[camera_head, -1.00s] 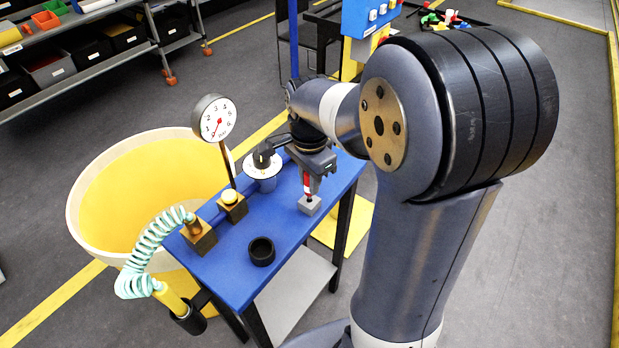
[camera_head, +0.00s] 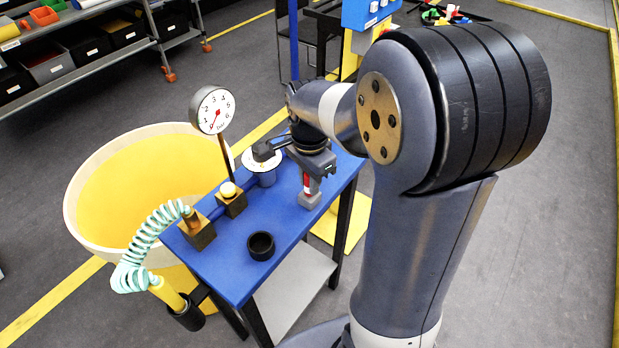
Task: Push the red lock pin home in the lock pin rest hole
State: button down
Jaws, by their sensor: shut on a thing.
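The red lock pin (camera_head: 307,181) stands upright at the right part of the blue table. My gripper (camera_head: 309,178) points down and is shut on it, with a small part of the red showing between the fingers. The lock pin rest (camera_head: 309,199) is a small grey block on the table directly below the gripper. The pin's lower end meets the top of the block; the hole itself is hidden, so its depth in the hole cannot be told.
A black ring cup (camera_head: 261,246) stands on the blue table (camera_head: 225,267). A large yellow bin (camera_head: 85,225) stands behind.

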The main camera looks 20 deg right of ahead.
jog(key=c, duration=1.2)
grip_release()
notch_tip(320, 180, up, 11)
jog(key=shift+f, duration=0.1)
notch_tip(320, 180, down, 11)
jog(key=shift+r, duration=0.15)
jog(key=shift+r+p, duration=0.45)
jog(key=shift+r, duration=0.05)
